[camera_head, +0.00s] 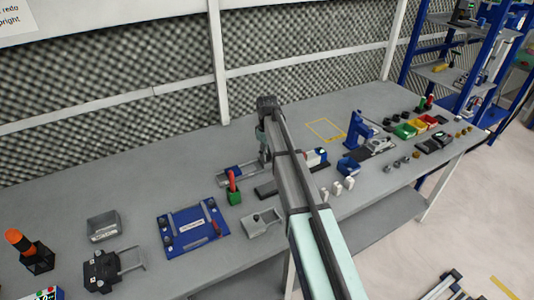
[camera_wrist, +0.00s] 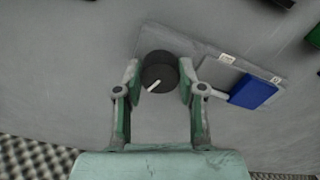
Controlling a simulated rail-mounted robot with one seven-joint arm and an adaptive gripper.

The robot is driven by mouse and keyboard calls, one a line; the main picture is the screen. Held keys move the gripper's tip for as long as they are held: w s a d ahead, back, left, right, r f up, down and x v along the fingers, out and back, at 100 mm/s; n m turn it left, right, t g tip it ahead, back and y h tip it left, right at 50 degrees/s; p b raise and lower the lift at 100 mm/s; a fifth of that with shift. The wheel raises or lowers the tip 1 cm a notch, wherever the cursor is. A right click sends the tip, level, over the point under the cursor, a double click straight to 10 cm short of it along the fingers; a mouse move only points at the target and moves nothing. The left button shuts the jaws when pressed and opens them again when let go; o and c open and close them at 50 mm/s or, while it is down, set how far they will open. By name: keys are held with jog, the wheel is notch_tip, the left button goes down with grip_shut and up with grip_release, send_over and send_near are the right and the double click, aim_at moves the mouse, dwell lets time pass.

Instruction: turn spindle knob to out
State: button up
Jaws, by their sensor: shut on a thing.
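In the wrist view, the round black spindle knob (camera_wrist: 158,62) has a white pointer line slanting to the lower left. It sits at the left end of a grey plate (camera_wrist: 205,52). The plate bears two small white labels (camera_wrist: 227,58), too small to read, and a blue block (camera_wrist: 253,92). My gripper (camera_wrist: 160,78) is shut on the knob, one green finger on each side. In the head view, a grey and blue unit (camera_head: 238,172) on the bench seems to be the same fixture. My arm hides the knob there.
Right of my arm are white pieces (camera_head: 338,187) and a blue press (camera_head: 360,130). A foam wall (camera_head: 110,80) lines the bench's back.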

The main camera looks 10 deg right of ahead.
jog(key=m, duration=0.5)
jog(key=shift+m, duration=0.3)
jog(key=m, duration=0.9)
jog(key=shift+s, duration=0.1)
jog(key=m, duration=0.4)
jog(key=shift+m, duration=0.3)
jog(key=m, duration=1.3)
jog(key=shift+m, duration=0.3)
jog(key=m, duration=0.4)
jog(key=shift+m, duration=0.3)
